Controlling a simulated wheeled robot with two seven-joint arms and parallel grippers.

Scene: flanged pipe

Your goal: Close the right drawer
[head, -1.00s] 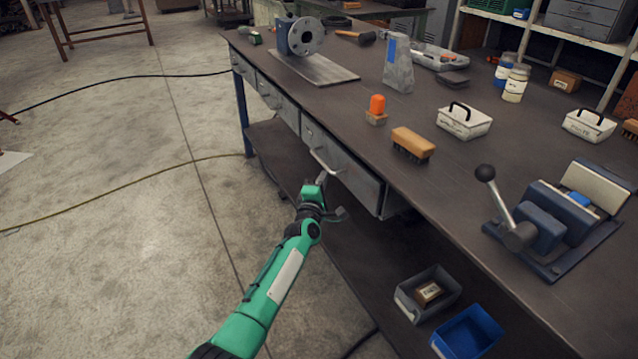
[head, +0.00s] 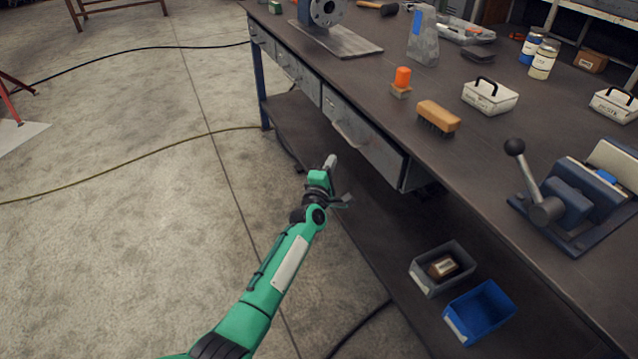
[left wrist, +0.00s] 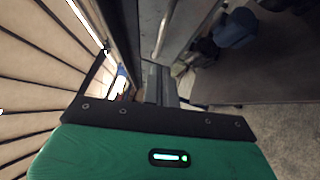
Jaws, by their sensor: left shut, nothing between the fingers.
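The right drawer (head: 365,142) is the grey one nearest me under the workbench top in the head view. My right gripper is in neither view.
The workbench (head: 480,165) holds a brush (head: 438,118), a flanged pipe (head: 326,12) and a lever device (head: 565,205). A grey bin (head: 425,283) and a blue bin (head: 480,312) stand on the lower shelf. The floor to the left is open, with cables across it.

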